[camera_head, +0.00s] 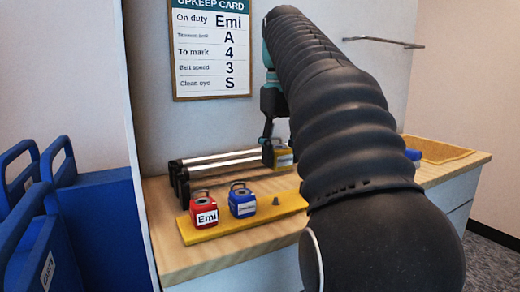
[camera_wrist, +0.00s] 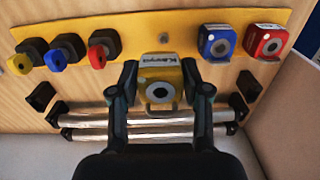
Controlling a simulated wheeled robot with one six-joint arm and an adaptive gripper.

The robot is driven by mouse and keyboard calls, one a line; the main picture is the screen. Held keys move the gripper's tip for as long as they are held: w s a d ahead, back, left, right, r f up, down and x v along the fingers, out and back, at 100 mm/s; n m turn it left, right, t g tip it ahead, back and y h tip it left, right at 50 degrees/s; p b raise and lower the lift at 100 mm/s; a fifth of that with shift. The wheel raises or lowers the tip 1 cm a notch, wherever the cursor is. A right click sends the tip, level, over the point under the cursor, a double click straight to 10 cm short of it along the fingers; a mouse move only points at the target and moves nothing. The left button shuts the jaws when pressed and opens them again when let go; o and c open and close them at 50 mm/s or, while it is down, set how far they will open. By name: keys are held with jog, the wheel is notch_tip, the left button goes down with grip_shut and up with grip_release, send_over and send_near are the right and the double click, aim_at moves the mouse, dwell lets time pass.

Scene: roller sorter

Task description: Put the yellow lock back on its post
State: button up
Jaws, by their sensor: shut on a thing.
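My gripper (camera_wrist: 160,90) is shut on the yellow lock (camera_wrist: 159,69), with one finger on each side of it. The lock has a white name label, too blurred to read surely, and a round dark face. In the head view my gripper (camera_head: 268,138) holds the lock (camera_head: 284,158) at the right end of the rollers. The bare post (camera_wrist: 163,38) is a small dark peg on the yellow board (camera_wrist: 130,25), apart from the lock and just beyond it in the wrist view. The post (camera_head: 276,201) also shows in the head view.
A red lock (camera_head: 205,211) labelled "Emi" and a blue lock (camera_head: 242,202) stand on the board left of the post. Yellow, blue and red knobs (camera_wrist: 103,55) on dark mounts lie at the wrist view's left. Metal rollers (camera_head: 222,162) run behind the board.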

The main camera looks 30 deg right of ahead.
aim_at(277, 172)
jog(key=shift+a+f, duration=0.2)
jog(key=shift+f, duration=0.45)
jog(key=shift+a+f, duration=0.2)
jog(key=shift+f, duration=1.2)
jog(key=shift+s+f+b, duration=0.15)
jog(key=shift+f+b, duration=0.8)
jog(key=shift+f, duration=0.85)
jog(key=o, duration=1.3)
